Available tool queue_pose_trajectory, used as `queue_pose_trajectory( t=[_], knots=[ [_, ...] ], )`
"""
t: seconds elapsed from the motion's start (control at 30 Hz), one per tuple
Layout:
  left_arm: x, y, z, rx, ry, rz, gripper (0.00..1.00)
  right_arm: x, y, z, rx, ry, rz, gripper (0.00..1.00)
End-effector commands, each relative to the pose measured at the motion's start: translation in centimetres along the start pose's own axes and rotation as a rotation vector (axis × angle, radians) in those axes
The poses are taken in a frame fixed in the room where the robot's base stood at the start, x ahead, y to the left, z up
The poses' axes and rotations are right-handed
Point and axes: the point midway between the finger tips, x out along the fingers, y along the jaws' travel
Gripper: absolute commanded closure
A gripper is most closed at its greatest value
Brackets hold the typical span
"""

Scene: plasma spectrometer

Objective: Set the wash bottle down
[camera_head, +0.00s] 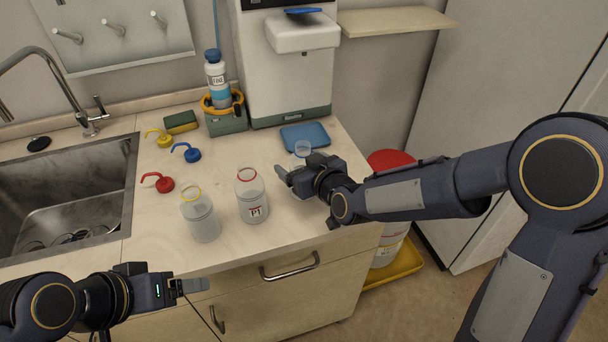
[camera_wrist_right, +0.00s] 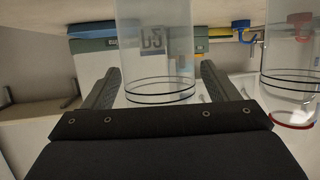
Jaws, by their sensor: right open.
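A clear wash bottle with a blue-rimmed neck (camera_head: 303,148) shows partly behind my right gripper (camera_head: 292,181). In the right wrist view the clear labelled bottle (camera_wrist_right: 157,50) stands between the two spread fingers (camera_wrist_right: 160,88), which are open with a gap at its sides. Its base is hidden, so I cannot tell whether it rests on the counter. A red-ringed bottle (camera_head: 251,197) and a yellow-ringed bottle (camera_head: 200,217) stand upright to the left. My left gripper (camera_head: 196,286) is in front of the counter; its finger gap is not clear.
Red (camera_head: 159,183), yellow (camera_head: 160,138) and blue (camera_head: 188,152) spout caps lie on the counter (camera_head: 225,255). The sink (camera_head: 68,200) is at left. A blue tray (camera_head: 305,136) and a white machine (camera_head: 290,80) stand behind. A red-lidded bin (camera_head: 390,160) is at right.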

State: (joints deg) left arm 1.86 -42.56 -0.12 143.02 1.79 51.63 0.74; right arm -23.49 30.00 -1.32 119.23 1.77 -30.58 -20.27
Motion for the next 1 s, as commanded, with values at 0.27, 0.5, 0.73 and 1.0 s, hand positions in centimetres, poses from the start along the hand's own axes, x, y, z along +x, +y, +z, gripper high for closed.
queue_pose_trajectory(
  t=[0.27, 0.5, 0.73, 1.0],
  knots=[
    [-0.09, 0.05, -0.04, 0.000, 0.000, 0.000, 0.24, 1.01, 0.01, 0.04, 0.002, 0.001, 0.000, 0.19],
    [-0.09, 0.04, -0.04, 0.000, 0.000, 0.000, 0.24, 0.97, 0.00, 0.05, 0.002, 0.000, 0.000, 0.42],
    [-0.09, 0.05, -0.04, 0.000, 0.000, 0.000, 0.24, 0.96, 0.00, 0.05, 0.002, 0.000, 0.000, 0.72],
    [-0.11, 0.05, -0.05, 0.000, 0.000, 0.000, 0.24, 0.92, 0.00, -0.14, 0.001, 0.002, 0.000, 0.77]
  ],
)
